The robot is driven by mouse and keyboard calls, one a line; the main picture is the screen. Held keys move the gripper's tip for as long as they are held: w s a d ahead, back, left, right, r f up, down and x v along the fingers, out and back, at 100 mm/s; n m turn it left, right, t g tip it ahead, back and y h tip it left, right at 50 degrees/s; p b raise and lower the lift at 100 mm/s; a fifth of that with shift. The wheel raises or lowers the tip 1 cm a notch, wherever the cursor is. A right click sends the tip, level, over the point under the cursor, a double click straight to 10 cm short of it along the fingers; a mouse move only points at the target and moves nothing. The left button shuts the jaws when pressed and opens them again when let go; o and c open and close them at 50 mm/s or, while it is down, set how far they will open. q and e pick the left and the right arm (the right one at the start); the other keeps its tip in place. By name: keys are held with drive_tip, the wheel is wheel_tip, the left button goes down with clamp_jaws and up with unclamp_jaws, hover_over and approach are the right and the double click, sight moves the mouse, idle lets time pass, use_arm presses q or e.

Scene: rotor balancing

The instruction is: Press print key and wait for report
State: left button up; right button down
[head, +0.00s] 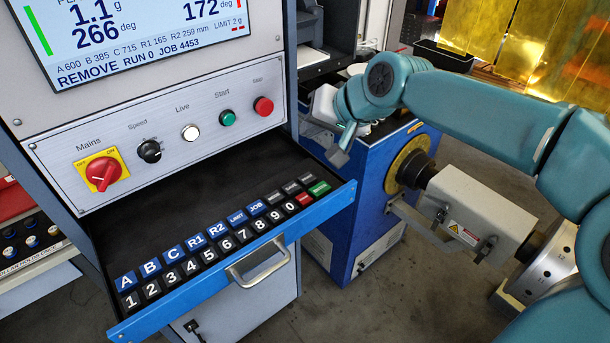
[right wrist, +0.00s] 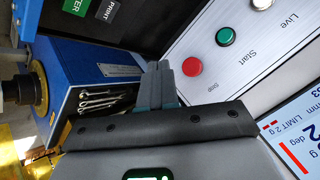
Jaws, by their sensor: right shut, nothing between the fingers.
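The print key (head: 305,179) is a small dark key at the right end of the keypad's back row, behind the green ENTER key (head: 319,188). Its label is too small to read in the head view. In the right wrist view the key marked PRINT (right wrist: 107,12) shows at the top edge beside the green ENTER key (right wrist: 76,7). My right gripper (head: 341,152) is shut and empty, above and just beyond the drawer's right end, apart from the keys. Its closed fingertips show in the right wrist view (right wrist: 160,70). My left gripper is out of view.
The keypad lies in an open drawer with a blue front (head: 190,291) and metal handle (head: 260,266). The control panel (head: 160,148) rises behind it, with a red stop button (head: 263,106). The screen (head: 140,35) reads REMOVE, RUN 0. A blue machine (head: 365,200) stands right.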

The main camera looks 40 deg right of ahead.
sight(311, 180)
wheel_tip(311, 180, down, 9)
drive_tip(key=b, duration=0.7)
drive_tip(key=shift+r, duration=0.2)
drive_tip(key=shift+w+f+b, duration=0.1)
drive_tip(key=shift+f+b, duration=0.15)
drive_tip(key=shift+b, duration=0.1)
drive_tip(key=shift+r, duration=0.1)
idle(1.2)
drive_tip(key=shift+f+b, duration=0.35)
drive_tip(key=shift+f, duration=0.1)
